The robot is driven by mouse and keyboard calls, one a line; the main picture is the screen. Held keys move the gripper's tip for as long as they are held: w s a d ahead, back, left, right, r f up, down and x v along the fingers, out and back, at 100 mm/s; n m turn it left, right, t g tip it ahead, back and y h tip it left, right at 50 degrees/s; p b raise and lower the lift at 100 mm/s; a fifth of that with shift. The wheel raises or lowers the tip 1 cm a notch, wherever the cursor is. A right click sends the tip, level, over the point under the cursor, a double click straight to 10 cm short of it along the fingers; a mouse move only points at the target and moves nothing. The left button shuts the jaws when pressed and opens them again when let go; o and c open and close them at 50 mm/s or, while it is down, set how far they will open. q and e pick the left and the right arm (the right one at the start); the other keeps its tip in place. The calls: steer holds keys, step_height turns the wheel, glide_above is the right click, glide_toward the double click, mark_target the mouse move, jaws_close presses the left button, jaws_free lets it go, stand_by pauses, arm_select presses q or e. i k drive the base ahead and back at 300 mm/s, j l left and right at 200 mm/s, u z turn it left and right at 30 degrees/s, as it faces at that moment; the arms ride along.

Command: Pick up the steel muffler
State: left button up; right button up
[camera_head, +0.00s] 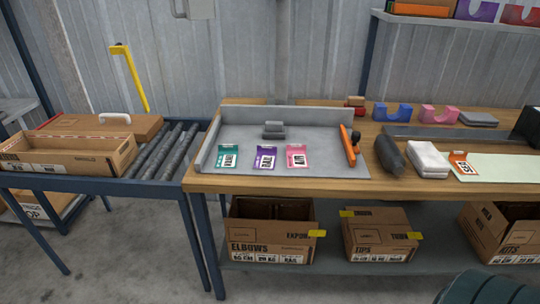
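No thing in view is plainly a steel muffler. A dark grey rounded cylinder (389,155) with a narrower end lies on the wooden workbench (330,185), just right of the grey tray; I cannot tell whether it is a muffler or a bottle. A small grey blocky piece (273,130) sits in the tray (235,135) near its back wall. Three cards, green (228,158), purple (264,159) and pink (297,157), lie along the tray's front. Neither of my grippers is in view.
An orange-handled tool (349,145) lies at the tray's right edge. White folded cloths (428,159) and an orange card (462,165) lie farther right. Blue (392,112) and pink (438,114) cradles stand behind. A roller conveyor (165,152) on the left holds an open carton (65,158).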

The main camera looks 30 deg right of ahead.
mark_target(390, 156)
steer(key=z, duration=1)
